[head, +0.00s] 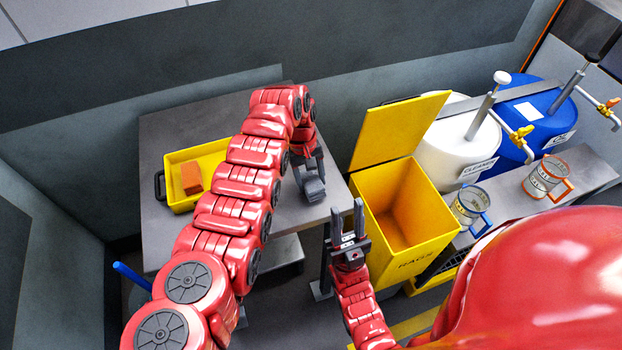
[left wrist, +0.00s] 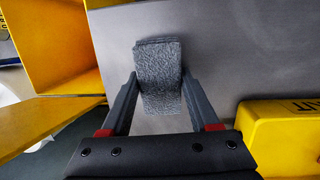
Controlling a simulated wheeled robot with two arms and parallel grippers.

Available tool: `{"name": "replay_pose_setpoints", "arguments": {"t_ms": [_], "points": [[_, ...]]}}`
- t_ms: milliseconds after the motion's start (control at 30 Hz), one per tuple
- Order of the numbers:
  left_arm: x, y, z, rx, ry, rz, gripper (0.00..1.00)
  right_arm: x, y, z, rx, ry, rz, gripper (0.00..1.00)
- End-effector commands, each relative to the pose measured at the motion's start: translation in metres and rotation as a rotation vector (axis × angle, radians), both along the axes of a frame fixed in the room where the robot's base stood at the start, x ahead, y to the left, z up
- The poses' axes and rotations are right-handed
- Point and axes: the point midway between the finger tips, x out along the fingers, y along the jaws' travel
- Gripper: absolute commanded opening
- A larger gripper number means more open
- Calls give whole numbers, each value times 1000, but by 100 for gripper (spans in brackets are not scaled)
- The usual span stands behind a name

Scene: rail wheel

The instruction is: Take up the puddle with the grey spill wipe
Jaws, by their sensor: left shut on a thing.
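My left gripper (head: 312,183) hangs over the right part of the grey bench (head: 165,235). In the left wrist view its two fingers (left wrist: 160,95) are shut on the grey spill wipe (left wrist: 160,70), a folded, speckled pad. The wipe is in front of the bench top; I cannot tell whether it touches it. I cannot make out the puddle clearly in either view. My right gripper (head: 347,220) is open and empty, in front of the yellow rag bin (head: 408,250).
The rag bin's lid stands open, right of the bench. A yellow tray (head: 180,161) with an orange block (head: 191,178) sits on the bench's left. White (head: 455,145) and blue (head: 530,112) drums stand at right, with two measuring jugs (head: 468,207) (head: 546,177) before them.

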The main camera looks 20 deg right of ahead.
Motion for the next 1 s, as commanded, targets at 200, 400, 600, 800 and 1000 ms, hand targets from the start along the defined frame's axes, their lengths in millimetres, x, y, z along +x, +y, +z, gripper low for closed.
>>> {"name": "replay_pose_setpoints", "arguments": {"t_ms": [200,400,600,800,1000], "points": [[0,0,9,0,0,0,17,0,0,8,0,0,0,37],[0,1,27,1,2,0,17,0,0,22,0,0,0,37],[0,0,44,0,0,0,17,0,0,33,0,0,0,37],[1,0,61,-1,-2,0,17,0,0,43,0,0,0,37],[0,0,77,1,2,1,17,0,0,50,0,0,0,37]]}}
